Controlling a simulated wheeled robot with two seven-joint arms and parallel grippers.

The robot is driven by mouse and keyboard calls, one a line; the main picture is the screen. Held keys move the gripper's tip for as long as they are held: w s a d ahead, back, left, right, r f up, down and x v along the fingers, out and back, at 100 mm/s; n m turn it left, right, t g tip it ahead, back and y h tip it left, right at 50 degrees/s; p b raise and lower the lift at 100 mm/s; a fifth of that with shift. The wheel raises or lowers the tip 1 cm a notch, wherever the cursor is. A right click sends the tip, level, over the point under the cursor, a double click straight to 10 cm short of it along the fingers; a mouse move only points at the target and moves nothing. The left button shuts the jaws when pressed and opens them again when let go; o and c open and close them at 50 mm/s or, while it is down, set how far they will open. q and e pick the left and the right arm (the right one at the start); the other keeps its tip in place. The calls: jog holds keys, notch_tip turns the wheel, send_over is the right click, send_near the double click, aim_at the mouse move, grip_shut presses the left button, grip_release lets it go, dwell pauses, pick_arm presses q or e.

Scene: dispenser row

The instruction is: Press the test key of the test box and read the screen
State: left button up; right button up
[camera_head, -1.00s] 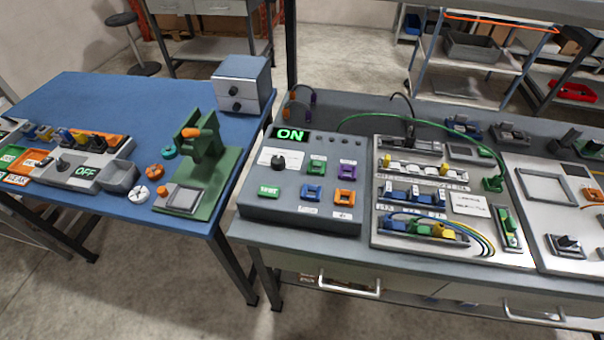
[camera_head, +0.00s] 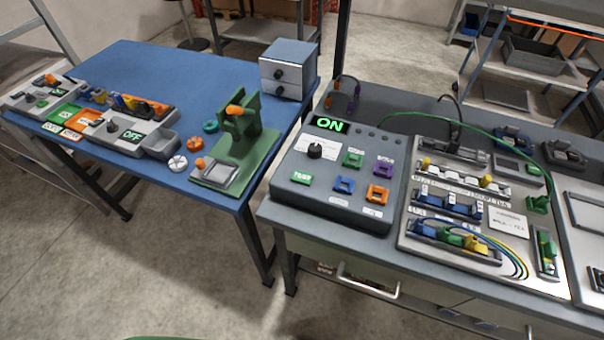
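The test box (camera_head: 330,205) is a grey sloped box on the left end of the grey bench. Its screen (camera_head: 330,124) at the top left reads ON in green letters. The test key (camera_head: 301,178) is a green key with white lettering at the box's lower left. A black knob (camera_head: 315,151) sits above it. Green, purple, blue and orange sockets sit to the right of the knob and key. Neither of my grippers shows in the head view.
The grey bench (camera_head: 300,238) also bears a wiring panel (camera_head: 405,240) with terminal blocks and a green cable. A blue table (camera_head: 130,70) stands to the left, with a green press (camera_head: 240,145), a drawer unit (camera_head: 288,68) and a switch box reading OFF (camera_head: 125,140). Floor shows between the two.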

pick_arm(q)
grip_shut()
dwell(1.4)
